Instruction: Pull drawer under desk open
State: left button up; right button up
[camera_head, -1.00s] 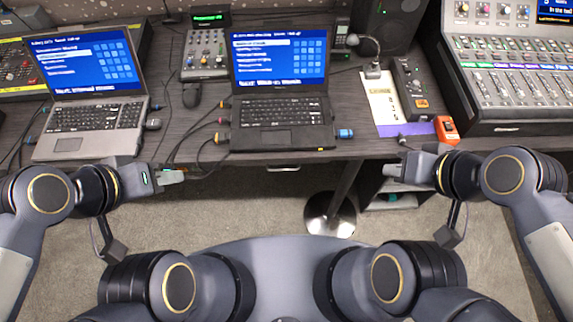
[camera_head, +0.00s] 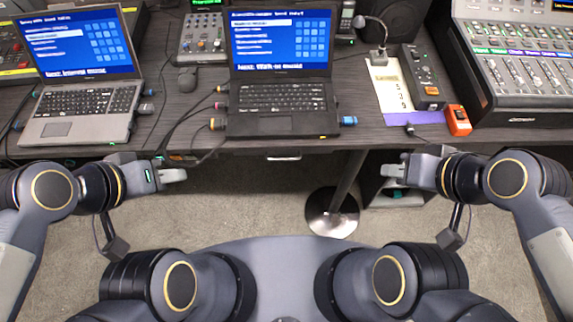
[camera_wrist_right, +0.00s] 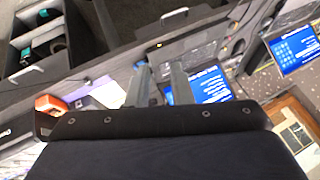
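The drawer under the desk shows as a dark front with a thin light handle (camera_head: 284,157), just below the desk's front edge in the head view. It looks closed. In the right wrist view a pale bar that looks like this handle (camera_wrist_right: 175,14) is near the top. My left gripper (camera_head: 176,175) is left of the handle and apart from it; its finger gap is not clear. My right gripper (camera_head: 392,175) is right of the handle, apart from it. In the right wrist view its two fingers (camera_wrist_right: 160,84) stand apart with nothing between them.
The desk (camera_head: 360,138) carries two laptops (camera_head: 275,98) (camera_head: 80,112), an orange box (camera_head: 458,120) and a mixing console (camera_head: 520,75). A round-based pole (camera_head: 332,212) and a dark open unit (camera_head: 385,197) stand below. The floor before the drawer is clear.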

jog(key=w+d+f+m+t+h+b, duration=0.1)
jog(key=w+f+b, duration=0.2)
jog(key=f+b, duration=1.4)
jog(key=w+d+f+m+h+b, duration=0.1)
jog(key=w+f+b, duration=0.2)
jog(key=f+b, duration=1.45)
jog(key=m+t+y+p, duration=0.2)
jog(key=m+t+y, duration=0.4)
jog(key=y, duration=0.4)
send_near(286, 158)
jog(key=w+a+m+g, duration=0.1)
jog(key=w+a, duration=0.1)
jog(key=b+x, duration=0.1)
jog(key=x, duration=0.1)
jog(key=b+x, duration=0.1)
jog(key=x, duration=0.1)
jog(key=b+x, duration=0.1)
jog(key=x, duration=0.1)
jog(key=shift+w+a+f+b, duration=0.1)
jog(key=shift+w+f+b, duration=0.2)
jog(key=shift+b, duration=0.1)
jog(key=shift+w+a, duration=0.2)
jog(key=shift+w, duration=0.05)
